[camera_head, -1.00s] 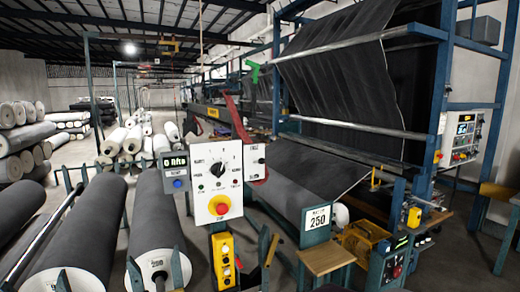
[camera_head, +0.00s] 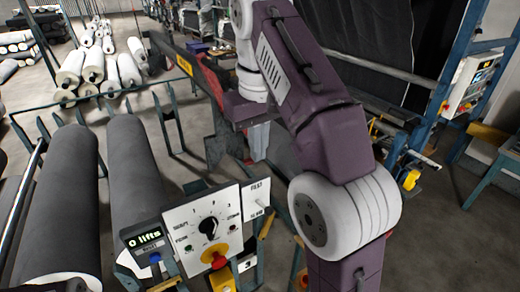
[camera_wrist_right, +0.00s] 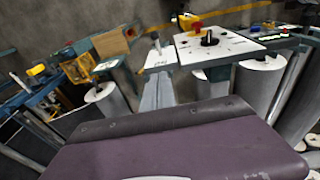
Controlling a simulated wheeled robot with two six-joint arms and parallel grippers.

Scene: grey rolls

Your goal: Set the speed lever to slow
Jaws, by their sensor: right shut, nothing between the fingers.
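The speed lever (camera_head: 261,203) is a small pale handle on a white side plate (camera_head: 257,194). The plate's upper label reads FAST; the lower one looks like SLOW. I cannot tell clearly which setting the lever is at. My right gripper (camera_head: 259,156) is shut and empty, pointing down above and behind the lever plate, apart from it. In the right wrist view the closed grey fingers (camera_wrist_right: 158,92) point towards the lever (camera_wrist_right: 155,40), which stands out from its plate. My left gripper is not in view.
Left of the lever, the control panel (camera_head: 182,225) has a black dial (camera_head: 209,227) and a red stop button on yellow (camera_head: 216,259). A counter display (camera_head: 143,240) reads 0 lifts. Grey rolls (camera_head: 60,195) lie at left. My right arm hides much of the machine.

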